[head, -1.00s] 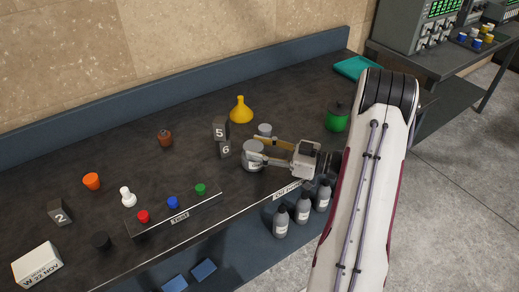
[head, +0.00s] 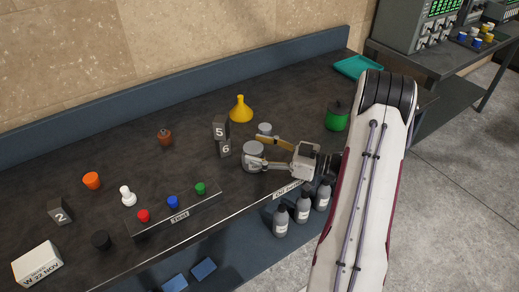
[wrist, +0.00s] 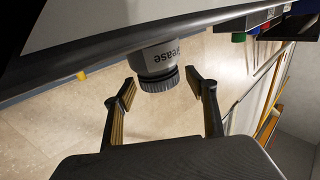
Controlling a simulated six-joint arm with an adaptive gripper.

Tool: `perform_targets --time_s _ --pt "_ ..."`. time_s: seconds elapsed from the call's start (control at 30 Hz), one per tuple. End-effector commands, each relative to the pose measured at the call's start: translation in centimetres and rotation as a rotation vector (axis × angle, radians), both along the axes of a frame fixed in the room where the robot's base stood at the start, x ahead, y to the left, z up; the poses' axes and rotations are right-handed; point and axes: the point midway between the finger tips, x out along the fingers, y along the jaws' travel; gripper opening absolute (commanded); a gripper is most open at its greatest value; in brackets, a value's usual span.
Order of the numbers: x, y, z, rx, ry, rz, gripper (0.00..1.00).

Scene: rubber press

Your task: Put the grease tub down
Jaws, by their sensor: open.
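The grease tub (head: 251,160) is a grey jar standing upright on the dark bench, near the front edge. In the wrist view the tub (wrist: 157,58) shows part of its "Grease" label and its dark ridged lid. My gripper (head: 268,154) is at the tub's right side, with its fingers spread. In the wrist view my gripper (wrist: 161,86) has one finger on each side of the lid, with visible gaps. It holds nothing.
A second grey-lidded jar (head: 264,129) stands just behind the tub. Number blocks 5 and 6 (head: 221,135) are close on the left, a yellow funnel (head: 240,110) behind, and a green pot (head: 337,117) to the right. Bottles (head: 281,221) stand below the bench's front edge.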

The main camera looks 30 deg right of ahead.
Motion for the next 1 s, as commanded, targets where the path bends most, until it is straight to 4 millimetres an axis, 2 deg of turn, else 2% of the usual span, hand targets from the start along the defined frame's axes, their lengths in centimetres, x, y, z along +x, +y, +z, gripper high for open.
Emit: perform_targets --time_s 0.37,0.8,1.0 --pt "-1.1 -0.9 0.0 0.000 0.000 -0.002 0.57" --pt "-5.0 -3.7 0.0 0.001 -0.001 -0.002 0.57" --pt "-6.1 -4.5 0.0 0.001 0.001 -0.001 0.57"
